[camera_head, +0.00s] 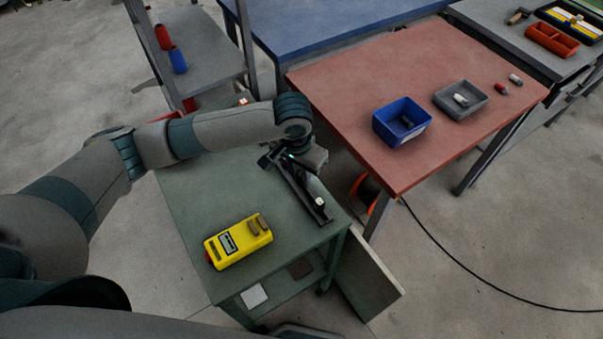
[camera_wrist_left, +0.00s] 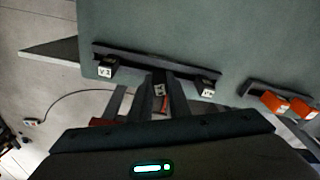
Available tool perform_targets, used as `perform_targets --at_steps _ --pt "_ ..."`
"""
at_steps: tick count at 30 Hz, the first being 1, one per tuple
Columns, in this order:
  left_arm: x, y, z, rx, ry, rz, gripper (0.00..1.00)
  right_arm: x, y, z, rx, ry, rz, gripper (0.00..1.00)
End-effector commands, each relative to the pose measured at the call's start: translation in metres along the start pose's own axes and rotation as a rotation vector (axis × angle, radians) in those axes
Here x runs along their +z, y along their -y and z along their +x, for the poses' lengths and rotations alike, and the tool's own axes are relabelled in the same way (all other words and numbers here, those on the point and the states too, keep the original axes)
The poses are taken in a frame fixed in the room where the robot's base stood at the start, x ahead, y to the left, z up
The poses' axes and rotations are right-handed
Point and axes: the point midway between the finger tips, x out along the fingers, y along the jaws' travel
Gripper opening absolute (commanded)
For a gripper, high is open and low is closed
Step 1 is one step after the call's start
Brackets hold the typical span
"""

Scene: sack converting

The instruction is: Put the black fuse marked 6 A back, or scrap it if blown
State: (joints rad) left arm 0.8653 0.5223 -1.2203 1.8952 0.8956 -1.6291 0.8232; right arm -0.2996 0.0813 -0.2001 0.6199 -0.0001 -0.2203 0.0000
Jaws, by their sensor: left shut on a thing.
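My left gripper (camera_head: 283,163) is over the far part of the green cart top, at the end of a black rail (camera_head: 307,194). In the left wrist view, my left gripper (camera_wrist_left: 159,100) is shut on a small black fuse (camera_wrist_left: 159,88) with a pale marked face, too small to read. The fuse is in front of the rail (camera_wrist_left: 150,72), between two black blocks with pale marked faces, one on the left (camera_wrist_left: 107,68) and one on the right (camera_wrist_left: 207,89). I cannot tell whether the fuse touches the rail. My right gripper is not in view.
A yellow tester (camera_head: 238,242) lies on the near part of the cart. Orange blocks (camera_wrist_left: 275,103) sit on another dark rail. A red table (camera_head: 360,75) on the right carries a blue bin (camera_head: 402,133) and a grey bin (camera_head: 475,108), each holding a small part.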

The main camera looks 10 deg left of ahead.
Motion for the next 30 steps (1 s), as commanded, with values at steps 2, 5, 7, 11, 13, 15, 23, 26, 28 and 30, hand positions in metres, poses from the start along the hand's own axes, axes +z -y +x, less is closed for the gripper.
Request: perform_targets --at_steps 2,5,7,11,13,15,23,26,28,30 --pt "0.0002 -0.0002 0.0016 0.0 0.0 0.0 0.0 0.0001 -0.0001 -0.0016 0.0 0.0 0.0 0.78" --pt "0.0004 -0.0003 0.004 0.0 0.0 0.0 0.0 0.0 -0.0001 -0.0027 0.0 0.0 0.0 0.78" --pt "0.0007 -0.0004 0.0057 0.001 0.0 0.001 0.0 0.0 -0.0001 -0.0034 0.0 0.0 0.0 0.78" --pt "0.0016 -0.0005 0.0091 0.001 0.001 0.001 0.0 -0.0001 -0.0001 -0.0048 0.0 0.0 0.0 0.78" --pt "0.0018 -0.0004 0.0105 0.001 0.001 0.0 0.0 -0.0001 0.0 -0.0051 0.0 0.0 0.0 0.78" --pt "0.0016 -0.0003 0.0108 0.0 0.001 0.0 0.0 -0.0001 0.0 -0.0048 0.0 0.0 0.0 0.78" --pt "0.0015 -0.0003 0.0107 0.0 0.0 0.0 0.35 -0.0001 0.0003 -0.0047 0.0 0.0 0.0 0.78" --pt "0.0015 -0.0003 0.0106 0.0 0.0 0.0 0.35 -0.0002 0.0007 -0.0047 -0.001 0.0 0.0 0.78" --pt "0.0013 -0.0003 0.0104 0.0 0.0 0.0 0.35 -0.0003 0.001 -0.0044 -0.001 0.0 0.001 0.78" --pt "0.001 -0.0002 0.0093 0.0 -0.001 0.001 0.35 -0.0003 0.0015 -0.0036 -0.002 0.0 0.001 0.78"
